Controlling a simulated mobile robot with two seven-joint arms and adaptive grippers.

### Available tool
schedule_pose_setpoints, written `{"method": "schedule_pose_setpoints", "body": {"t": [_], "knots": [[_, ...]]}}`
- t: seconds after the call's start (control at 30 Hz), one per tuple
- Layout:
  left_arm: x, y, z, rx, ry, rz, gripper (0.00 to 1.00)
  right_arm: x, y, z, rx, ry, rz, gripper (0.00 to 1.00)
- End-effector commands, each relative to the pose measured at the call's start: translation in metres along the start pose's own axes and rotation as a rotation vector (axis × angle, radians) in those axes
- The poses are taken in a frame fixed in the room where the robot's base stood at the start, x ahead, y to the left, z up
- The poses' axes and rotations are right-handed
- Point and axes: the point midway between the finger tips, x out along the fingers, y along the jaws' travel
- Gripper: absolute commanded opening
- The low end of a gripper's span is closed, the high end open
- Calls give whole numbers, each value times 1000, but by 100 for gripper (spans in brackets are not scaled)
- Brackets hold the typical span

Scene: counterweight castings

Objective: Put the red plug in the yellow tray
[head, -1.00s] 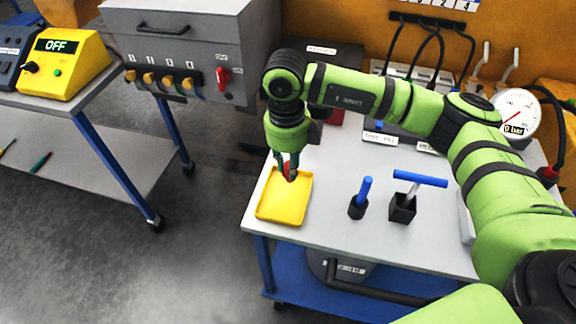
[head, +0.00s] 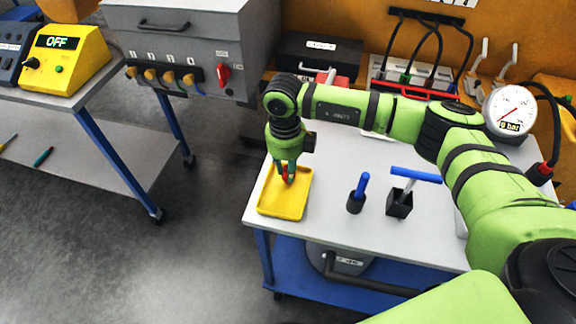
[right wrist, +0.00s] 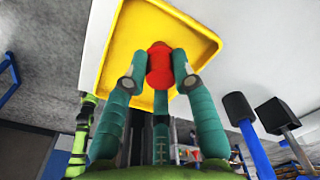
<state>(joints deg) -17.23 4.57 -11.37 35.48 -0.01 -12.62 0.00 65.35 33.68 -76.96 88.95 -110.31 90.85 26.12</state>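The yellow tray (head: 268,208) lies flat at the left end of the grey bench, and its rim and floor also fill the top of the right wrist view (right wrist: 118,45). My right gripper (head: 287,179) points down over the tray's upper half. It is shut on the red plug (right wrist: 160,64), which sits between the teal fingers in the right wrist view. In the head view only a little of the plug (head: 288,178) shows between the fingers. I cannot tell whether the plug touches the tray floor. My left gripper is not in view.
To the right of the tray stand a blue-handled tool in a black holder (head: 355,204) and a blue T-handle in a black block (head: 399,206). A pressure gauge (head: 511,110) and cables are at the back. Bench surface between tray and holders is clear.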

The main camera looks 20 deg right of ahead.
Motion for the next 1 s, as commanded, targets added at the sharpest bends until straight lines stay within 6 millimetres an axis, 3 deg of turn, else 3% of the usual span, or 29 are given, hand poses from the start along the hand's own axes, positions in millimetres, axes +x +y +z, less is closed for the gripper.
{"method": "schedule_pose_setpoints", "body": {"t": [0.47, 0.5, 1.0], "knots": [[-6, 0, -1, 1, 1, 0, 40, -8, 0, 0, 1, -1, 0, 48], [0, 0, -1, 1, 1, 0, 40, -9, 0, 1, 0, -4, 0, 48], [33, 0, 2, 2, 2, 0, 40, -106, 0, 1, 0, -5, -1, 48]]}}
